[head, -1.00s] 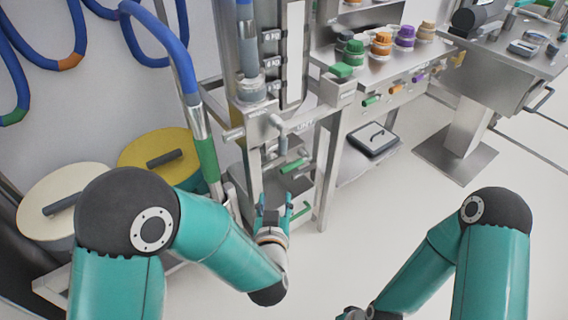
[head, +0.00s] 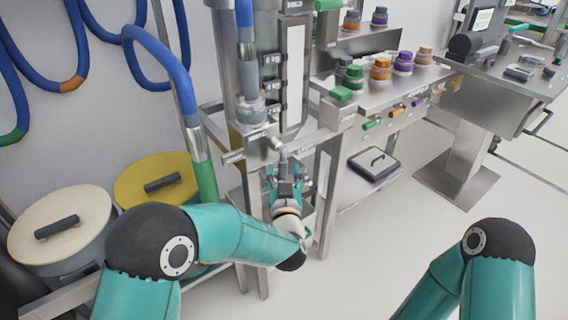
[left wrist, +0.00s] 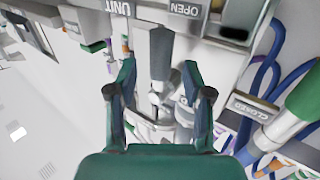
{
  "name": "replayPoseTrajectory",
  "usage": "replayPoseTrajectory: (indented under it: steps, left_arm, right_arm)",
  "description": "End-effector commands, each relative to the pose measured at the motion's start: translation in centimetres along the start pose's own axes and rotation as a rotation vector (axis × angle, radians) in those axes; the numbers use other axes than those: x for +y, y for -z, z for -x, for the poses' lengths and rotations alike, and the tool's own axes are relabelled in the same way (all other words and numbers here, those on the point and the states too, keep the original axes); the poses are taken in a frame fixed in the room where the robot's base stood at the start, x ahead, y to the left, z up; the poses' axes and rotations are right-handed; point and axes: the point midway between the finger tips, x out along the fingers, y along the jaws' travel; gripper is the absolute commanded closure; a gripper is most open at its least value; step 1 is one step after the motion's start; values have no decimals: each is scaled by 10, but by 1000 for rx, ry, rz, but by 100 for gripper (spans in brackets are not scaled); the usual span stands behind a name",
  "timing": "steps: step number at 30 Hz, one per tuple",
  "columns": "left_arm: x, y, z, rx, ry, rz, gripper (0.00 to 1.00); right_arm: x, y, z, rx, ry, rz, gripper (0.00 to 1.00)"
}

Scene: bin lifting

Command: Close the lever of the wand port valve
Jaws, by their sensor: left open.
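The valve (head: 262,143) is a metal block on the upright column below the blue hose. A grey lever (left wrist: 155,55) extends from it between the fingers of my left gripper (left wrist: 158,95) in the left wrist view. The left gripper is open, with one finger on each side of the lever; I cannot tell whether either finger touches it. An OPEN label (left wrist: 186,10) and a CLOSED label (left wrist: 252,108) are on the unit. In the head view the left gripper (head: 285,180) is just below the valve, partly hiding the lever. My right gripper is out of view.
The green-banded wand (head: 205,178) on its blue hose stands left of the valve. Two lidded drums (head: 155,185) are further left. A steel bench (head: 375,92) with coloured-cap jars is to the right. The floor in front is clear.

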Motion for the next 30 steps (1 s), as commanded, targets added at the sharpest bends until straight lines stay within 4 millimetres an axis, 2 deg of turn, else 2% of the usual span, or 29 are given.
replayPoseTrajectory:
  steps: [3, 7, 18, 20, 27, 30]
  left_arm:
    - [-1, 0, -18, 0, 2, 0, 49]
    - [-1, 0, -30, 1, 2, 0, 49]
    - [-1, 0, -34, -1, 1, 0, 49]
    - [-1, 0, -34, -1, 1, 0, 58]
    - [-1, 0, -34, 0, 1, 0, 98]
    - [-1, 0, -34, 0, 2, 0, 100]
  right_arm:
    - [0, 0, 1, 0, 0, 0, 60]
    - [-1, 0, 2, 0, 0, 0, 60]
    - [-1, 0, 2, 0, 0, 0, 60]
    - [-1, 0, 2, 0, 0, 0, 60]
    - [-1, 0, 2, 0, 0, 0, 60]
    - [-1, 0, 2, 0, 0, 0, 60]
